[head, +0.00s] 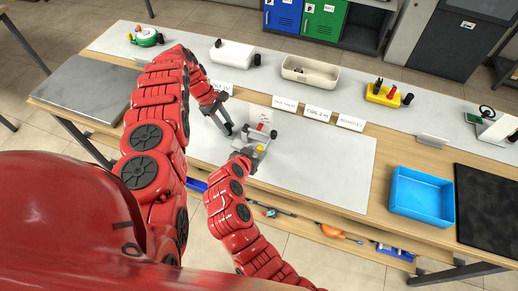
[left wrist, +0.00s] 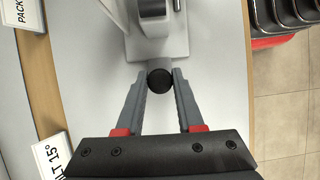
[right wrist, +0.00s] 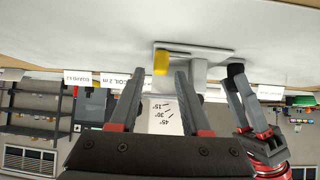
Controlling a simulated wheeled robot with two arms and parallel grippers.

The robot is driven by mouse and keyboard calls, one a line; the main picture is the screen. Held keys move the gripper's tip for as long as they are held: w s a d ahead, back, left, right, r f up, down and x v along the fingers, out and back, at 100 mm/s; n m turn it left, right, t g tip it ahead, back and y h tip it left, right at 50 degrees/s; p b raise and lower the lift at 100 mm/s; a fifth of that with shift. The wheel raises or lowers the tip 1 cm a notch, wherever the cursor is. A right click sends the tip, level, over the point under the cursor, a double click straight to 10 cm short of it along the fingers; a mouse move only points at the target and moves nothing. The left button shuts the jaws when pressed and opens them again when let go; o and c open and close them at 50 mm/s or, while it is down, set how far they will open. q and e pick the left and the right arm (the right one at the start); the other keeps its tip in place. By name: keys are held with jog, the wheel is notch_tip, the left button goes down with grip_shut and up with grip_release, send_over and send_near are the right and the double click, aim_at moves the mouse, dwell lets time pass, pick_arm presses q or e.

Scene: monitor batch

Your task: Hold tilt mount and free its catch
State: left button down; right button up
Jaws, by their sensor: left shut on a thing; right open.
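The grey tilt mount (head: 255,138) stands on the white work mat. Its base and a black round knob (left wrist: 160,80) show in the left wrist view. My left gripper (left wrist: 160,76) is shut on this knob at the mount's side. A yellow catch (right wrist: 160,62) sits on the mount in the right wrist view, and it also shows in the head view (head: 260,148). My right gripper (right wrist: 160,76) is open, with its fingertips close to the yellow catch, one on either side in the picture. I cannot tell whether they touch it.
A card marked 15°, 30° and 45° (right wrist: 162,116) stands by the mount. Along the back are label cards (head: 317,115), a cream bin (head: 310,73) and a yellow block with black parts (head: 385,95). A blue tray (head: 421,195) is at right. The mat (head: 325,165) right of the mount is clear.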

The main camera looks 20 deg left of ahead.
jog(key=shift+x, duration=1.5)
grip_shut()
